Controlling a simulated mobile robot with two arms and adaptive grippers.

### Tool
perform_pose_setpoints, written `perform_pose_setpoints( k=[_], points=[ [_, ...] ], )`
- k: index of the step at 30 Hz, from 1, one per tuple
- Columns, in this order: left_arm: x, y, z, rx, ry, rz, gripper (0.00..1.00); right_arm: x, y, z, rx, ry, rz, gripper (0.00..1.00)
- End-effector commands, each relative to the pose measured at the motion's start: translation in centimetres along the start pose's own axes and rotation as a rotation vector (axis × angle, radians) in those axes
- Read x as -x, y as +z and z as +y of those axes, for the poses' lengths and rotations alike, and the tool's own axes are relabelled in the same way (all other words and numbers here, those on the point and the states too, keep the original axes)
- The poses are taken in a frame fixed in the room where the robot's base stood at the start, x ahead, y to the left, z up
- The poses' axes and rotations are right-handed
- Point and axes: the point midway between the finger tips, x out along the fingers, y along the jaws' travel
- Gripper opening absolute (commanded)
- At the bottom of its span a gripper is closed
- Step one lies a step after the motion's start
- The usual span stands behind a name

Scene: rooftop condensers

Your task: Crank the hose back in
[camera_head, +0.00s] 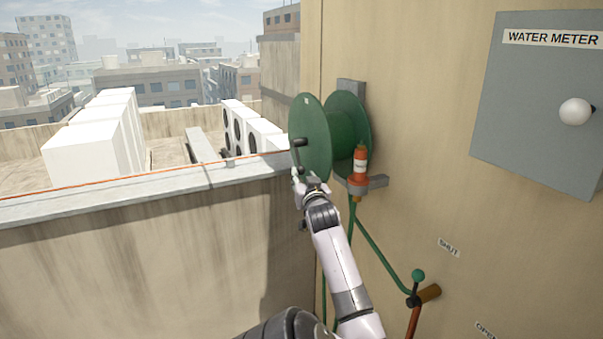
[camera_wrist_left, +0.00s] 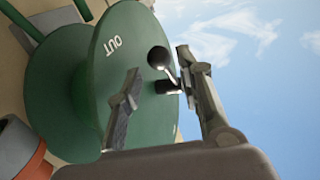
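The green hose reel (camera_head: 313,135) is mounted on the beige wall, with its round side plate facing left. Its black crank handle (camera_head: 299,143) stands out from that plate; the black knob (camera_wrist_left: 158,56) also shows in the left wrist view, beside the word OUT. My left gripper (camera_head: 299,176) is just below the handle. In the wrist view its two fingers (camera_wrist_left: 160,62) are apart, with the knob seen between their tips; I cannot tell whether they touch it. A green hose (camera_head: 351,240) hangs below the reel. My right gripper is not in view.
A lever with a green ball (camera_head: 418,275) is lower right, near SHUT and OPEN labels. A grey water meter box (camera_head: 535,95) is at right. A parapet (camera_head: 130,185) with an orange line runs left.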

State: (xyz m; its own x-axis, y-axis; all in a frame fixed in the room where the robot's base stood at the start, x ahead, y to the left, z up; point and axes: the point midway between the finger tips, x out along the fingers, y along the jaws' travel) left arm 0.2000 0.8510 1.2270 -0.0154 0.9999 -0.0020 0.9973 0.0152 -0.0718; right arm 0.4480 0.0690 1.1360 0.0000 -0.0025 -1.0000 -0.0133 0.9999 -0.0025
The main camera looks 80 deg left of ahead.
Motion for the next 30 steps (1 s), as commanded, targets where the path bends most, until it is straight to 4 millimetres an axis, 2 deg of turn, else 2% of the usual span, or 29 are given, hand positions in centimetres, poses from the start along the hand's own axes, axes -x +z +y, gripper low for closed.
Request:
perform_pose_setpoints(
  k=[3,9,21,30],
  points=[
    [-2.0,-0.1,0.0,0.001,0.0,0.001,0.34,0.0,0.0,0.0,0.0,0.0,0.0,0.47],
    [-3.9,-0.1,0.0,0.002,0.0,0.001,0.34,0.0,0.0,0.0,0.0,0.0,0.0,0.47],
    [-4.4,-0.1,0.1,0.002,0.001,0.001,0.33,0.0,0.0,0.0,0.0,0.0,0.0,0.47],
    [-4.4,0.0,0.1,0.002,0.001,0.001,0.13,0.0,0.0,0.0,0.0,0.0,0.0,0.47]
  ],
)
